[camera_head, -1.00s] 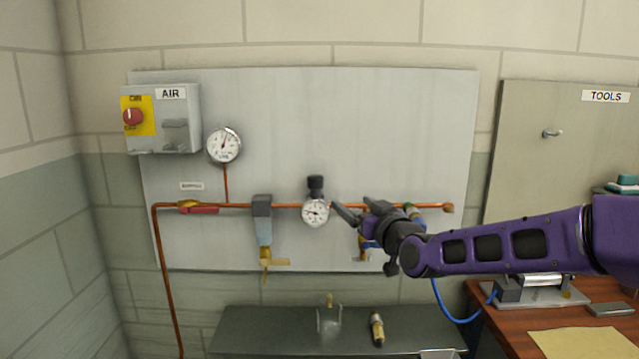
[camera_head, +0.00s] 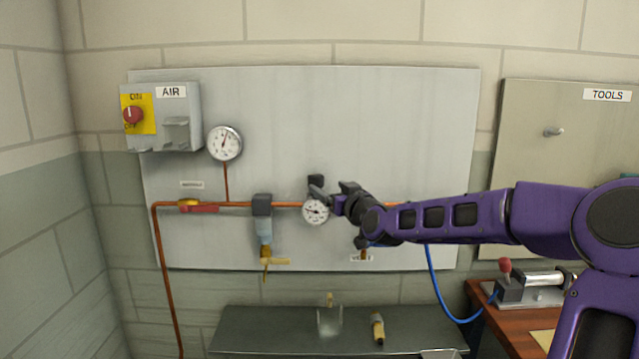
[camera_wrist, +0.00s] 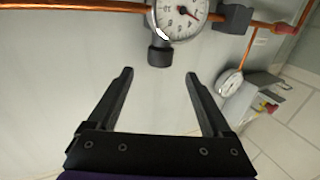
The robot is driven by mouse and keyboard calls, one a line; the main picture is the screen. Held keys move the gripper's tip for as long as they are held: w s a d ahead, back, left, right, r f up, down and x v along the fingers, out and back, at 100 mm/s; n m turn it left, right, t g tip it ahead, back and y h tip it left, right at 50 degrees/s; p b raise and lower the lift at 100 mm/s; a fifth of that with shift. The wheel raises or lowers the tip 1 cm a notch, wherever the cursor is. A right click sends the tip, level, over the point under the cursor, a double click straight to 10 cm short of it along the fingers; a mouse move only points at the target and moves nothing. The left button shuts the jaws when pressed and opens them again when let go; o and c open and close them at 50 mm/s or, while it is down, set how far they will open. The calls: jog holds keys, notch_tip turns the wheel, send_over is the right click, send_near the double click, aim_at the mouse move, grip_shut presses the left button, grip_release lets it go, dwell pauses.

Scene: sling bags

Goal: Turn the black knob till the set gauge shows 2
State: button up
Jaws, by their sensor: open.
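The black knob (camera_head: 316,181) stands on top of the small round set gauge (camera_head: 314,213) on the copper pipe. My gripper (camera_head: 327,193) is just right of the knob in the head view, and one finger overlaps the knob's lower edge. In the wrist view the knob (camera_wrist: 160,56) hangs below the gauge (camera_wrist: 180,15), as the picture is turned over. My gripper (camera_wrist: 159,76) is open there, with the knob just past the fingertips and roughly centred between them. Nothing is held. The gauge numbers are too small to read surely.
A larger gauge (camera_head: 224,143) and the AIR switch box (camera_head: 163,117) are at the left of the panel (camera_head: 400,110). A filter bowl (camera_head: 263,230) hangs left of the set gauge. A dark shelf (camera_head: 270,325) lies below. The panel above the knob is bare.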

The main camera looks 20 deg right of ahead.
aim_at(321, 180)
jog(key=w, duration=0.4)
jog(key=w+a, duration=0.1)
jog(key=w, duration=0.1)
jog(key=shift+w+p, duration=0.3)
grip_shut()
jog(key=shift+d+f+n+y+b, duration=0.2)
jog(key=shift+n+y+b, duration=0.3)
jog(key=shift+y+b, duration=0.25)
jog(key=shift+a+r+n+g+y, duration=0.15)
jog(key=shift+n+g+y, duration=0.25)
jog(key=shift+n+y, duration=0.35)
jog(key=shift+w+r+n+g+y, duration=0.1)
jog(key=shift+n+g+y, duration=0.2)
jog(key=shift+y, duration=0.6)
jog(key=shift+d+n+g+y, duration=0.3)
jog(key=shift+n+y, duration=0.15)
jog(key=shift+y, duration=0.25)
jog(key=shift+n+g+y, duration=0.3)
jog(key=shift+n+y, duration=0.1)
